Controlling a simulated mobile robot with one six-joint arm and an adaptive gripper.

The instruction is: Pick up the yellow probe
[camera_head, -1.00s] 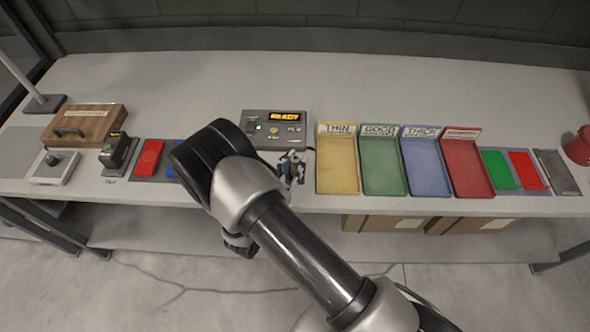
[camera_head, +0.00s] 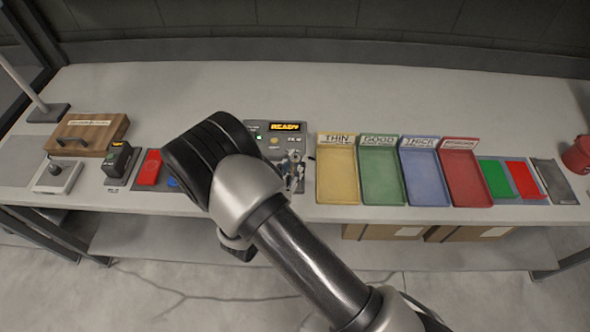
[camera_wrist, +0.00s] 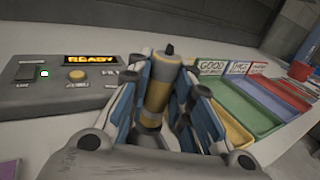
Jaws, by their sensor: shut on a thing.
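The yellow probe (camera_wrist: 157,92) stands between my gripper's fingers in the wrist view, with a dark tip at its top and a grey lower part. My gripper (camera_wrist: 165,100) is shut on it. In the head view my gripper (camera_head: 294,172) shows only in part beside my arm, just in front of the grey gauge box; the probe cannot be made out there. The gauge box (camera_head: 262,129) has a lit READY display, which also shows in the wrist view (camera_wrist: 55,85).
Yellow (camera_head: 337,178), green (camera_head: 381,178), blue (camera_head: 424,178) and red (camera_head: 467,178) trays stand to the right. A wooden box (camera_head: 88,134), a black device (camera_head: 119,159) and a red plate (camera_head: 150,168) are left. The back of the table is clear.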

